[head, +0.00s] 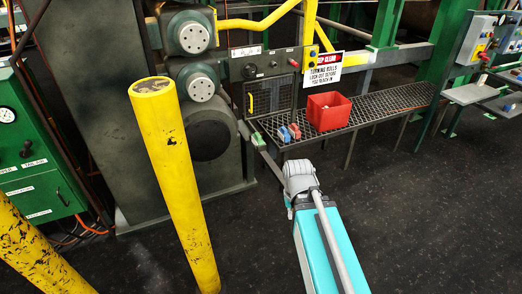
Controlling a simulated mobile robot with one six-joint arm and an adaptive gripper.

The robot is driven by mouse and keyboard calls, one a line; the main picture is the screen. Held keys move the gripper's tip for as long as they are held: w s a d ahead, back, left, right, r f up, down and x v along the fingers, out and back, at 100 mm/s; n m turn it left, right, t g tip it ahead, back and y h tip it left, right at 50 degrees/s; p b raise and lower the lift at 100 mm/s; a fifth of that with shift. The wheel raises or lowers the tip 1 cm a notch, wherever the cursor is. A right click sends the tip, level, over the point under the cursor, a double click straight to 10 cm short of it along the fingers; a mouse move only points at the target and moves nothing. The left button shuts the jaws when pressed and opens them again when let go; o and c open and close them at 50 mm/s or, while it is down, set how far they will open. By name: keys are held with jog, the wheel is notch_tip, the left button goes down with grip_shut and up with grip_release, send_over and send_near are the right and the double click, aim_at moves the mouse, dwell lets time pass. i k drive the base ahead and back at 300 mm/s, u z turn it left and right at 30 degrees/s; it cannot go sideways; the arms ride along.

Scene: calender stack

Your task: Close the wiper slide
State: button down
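I cannot tell for certain which part is the wiper slide. A narrow grey bar with a small green block (258,141) on it juts from the roll stand, low beside the black mesh panel (270,97). A yellow vertical handle (250,103) is at the panel's left edge. My teal arm reaches up from the bottom, and its grey wrist ends just below and right of the bar. My gripper's fingers do not show; the wrist seems to hide them. I cannot tell whether anything touches the bar.
A scuffed yellow post (175,180) stands left of my arm. A grated shelf (375,112) holds a red bin (328,111) and small red and blue items (289,132). A warning sign (322,69) hangs above. A green cabinet (35,150) stands left. Dark floor is clear at right.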

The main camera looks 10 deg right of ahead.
aim_at(261, 150)
jog(key=u, duration=0.05)
jog(key=i, duration=1)
jog(key=z, duration=0.05)
